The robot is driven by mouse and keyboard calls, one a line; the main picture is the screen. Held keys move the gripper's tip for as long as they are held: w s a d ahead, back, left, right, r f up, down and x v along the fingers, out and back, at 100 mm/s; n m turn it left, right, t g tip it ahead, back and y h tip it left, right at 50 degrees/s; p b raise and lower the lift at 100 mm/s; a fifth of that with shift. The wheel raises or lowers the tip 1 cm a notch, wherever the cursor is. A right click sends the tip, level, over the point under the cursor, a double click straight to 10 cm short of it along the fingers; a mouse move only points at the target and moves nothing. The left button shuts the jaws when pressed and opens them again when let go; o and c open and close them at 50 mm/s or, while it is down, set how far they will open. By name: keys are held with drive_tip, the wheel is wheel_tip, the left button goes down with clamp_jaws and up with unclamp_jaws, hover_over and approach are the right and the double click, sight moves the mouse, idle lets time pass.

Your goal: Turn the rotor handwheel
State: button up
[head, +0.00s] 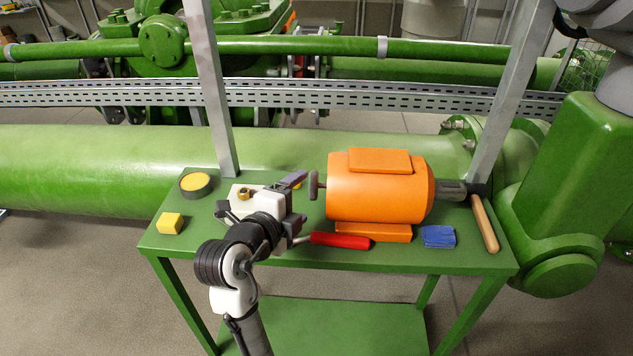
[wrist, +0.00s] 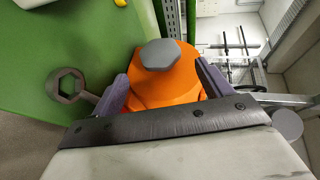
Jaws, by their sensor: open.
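The orange motor (head: 377,190) stands on the green bench. Its grey rotor handwheel (head: 314,186) sticks out from its left end in the head view. In the wrist view the handwheel (wrist: 160,54) is a grey faceted knob in front of the orange body (wrist: 158,88). My gripper (head: 297,179) is just left of the handwheel. Its purple fingers are apart and empty in the wrist view (wrist: 160,72), one on each side of the knob's line. The knob shows ahead, between and slightly beyond the fingertips; I see no contact.
A hexagonal ring tool head (wrist: 67,85) lies beside one finger. Grey posts (head: 211,95) rise behind.

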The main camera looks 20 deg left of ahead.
sight(318, 183)
drive_tip(key=p+x, duration=0.1)
drive_tip(key=x, duration=0.7)
drive_tip(key=shift+r, duration=0.1)
drive_tip(key=shift+c, duration=0.4)
drive_tip(key=shift+s+p, duration=0.1)
drive_tip(key=shift+p, duration=0.2)
drive_tip(key=c, duration=0.9)
